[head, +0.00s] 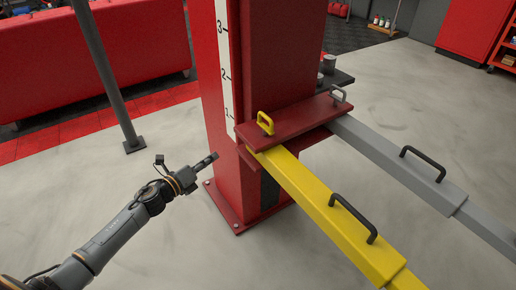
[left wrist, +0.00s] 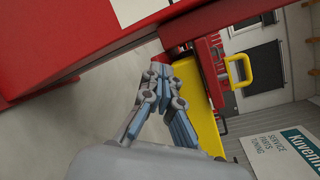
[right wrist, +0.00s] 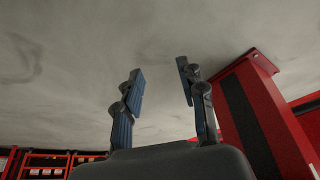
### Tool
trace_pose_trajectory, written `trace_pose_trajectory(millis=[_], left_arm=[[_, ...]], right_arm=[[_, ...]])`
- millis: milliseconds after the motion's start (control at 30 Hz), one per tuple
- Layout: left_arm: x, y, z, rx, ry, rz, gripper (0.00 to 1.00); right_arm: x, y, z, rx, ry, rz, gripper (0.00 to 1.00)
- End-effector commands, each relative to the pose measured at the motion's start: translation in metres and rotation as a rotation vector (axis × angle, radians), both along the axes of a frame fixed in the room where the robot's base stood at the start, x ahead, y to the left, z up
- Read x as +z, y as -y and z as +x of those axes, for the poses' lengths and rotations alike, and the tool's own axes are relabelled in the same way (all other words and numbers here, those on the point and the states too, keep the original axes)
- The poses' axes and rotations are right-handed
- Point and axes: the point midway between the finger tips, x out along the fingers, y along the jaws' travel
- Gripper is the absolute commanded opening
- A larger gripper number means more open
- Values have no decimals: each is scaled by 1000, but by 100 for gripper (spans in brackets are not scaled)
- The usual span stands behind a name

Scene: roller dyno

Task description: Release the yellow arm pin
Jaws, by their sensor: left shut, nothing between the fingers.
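The yellow arm pin (head: 265,123) is a small yellow loop handle standing on the red carriage plate (head: 300,118), above the inner end of the yellow lift arm (head: 325,213). The pin also shows in the left wrist view (left wrist: 238,72), beyond the fingertips and to the right. My left gripper (head: 213,158) is left of the red post, a little lower than the pin and apart from it. Its fingers (left wrist: 160,66) are shut with nothing between them. My right gripper (right wrist: 160,70) is open and empty in the right wrist view; it does not show in the head view.
The red lift post (head: 270,60) with a white scale stands behind the carriage. A grey lift arm (head: 400,160) with a grey pin handle (head: 338,93) is at right. Black handles (head: 354,217) rise from both arms. A dark pole (head: 107,75) stands at left.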

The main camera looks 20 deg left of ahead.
Motion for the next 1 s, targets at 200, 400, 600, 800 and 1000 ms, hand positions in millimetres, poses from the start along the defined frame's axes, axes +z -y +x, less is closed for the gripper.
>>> trace_pose_trajectory(millis=[200, 400, 600, 800, 1000], left_arm=[[74, 49, -4, -242, 363, 488, 0], [102, 71, -16, -327, 511, 692, 0], [107, 74, -18, -335, 528, 717, 0], [107, 74, -17, -334, 527, 713, 0], [109, 83, -6, -334, 528, 711, 0]], right_arm=[[45, 1, 1, -4, 74, 9, 40], [73, 2, -6, -6, 99, 12, 40], [79, 2, -7, -6, 101, 12, 40], [79, 2, -7, -6, 100, 12, 40], [77, 5, -15, -9, 63, 4, 40]])
